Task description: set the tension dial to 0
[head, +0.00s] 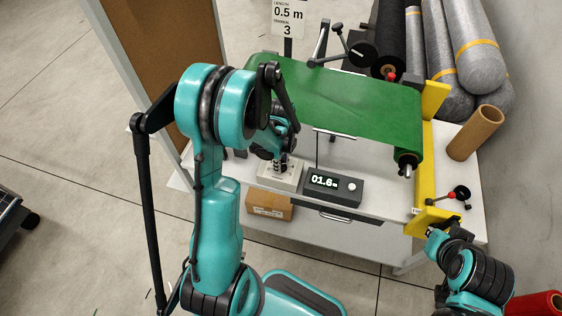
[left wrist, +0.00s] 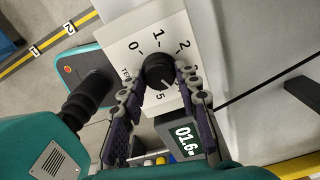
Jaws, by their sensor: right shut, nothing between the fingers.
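The tension dial is a black round knob (left wrist: 158,72) on a pale plate (left wrist: 118,48) with printed numbers, among them 0, 1, 2 and 5. The 0 is at the upper left of the knob and the 5 below it. I cannot make out a pointer mark. In the head view the dial's pale box (head: 291,184) stands on the table, its knob hidden by my left gripper (head: 281,168). In the left wrist view its two fingers (left wrist: 161,82) stand on either side of the knob; contact is unclear. My right gripper (head: 436,236) is shut and empty, at the lower right.
A dark display box (head: 336,186) reading 01.6 stands right of the dial box. A green sheet (head: 345,98) lies over rollers behind.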

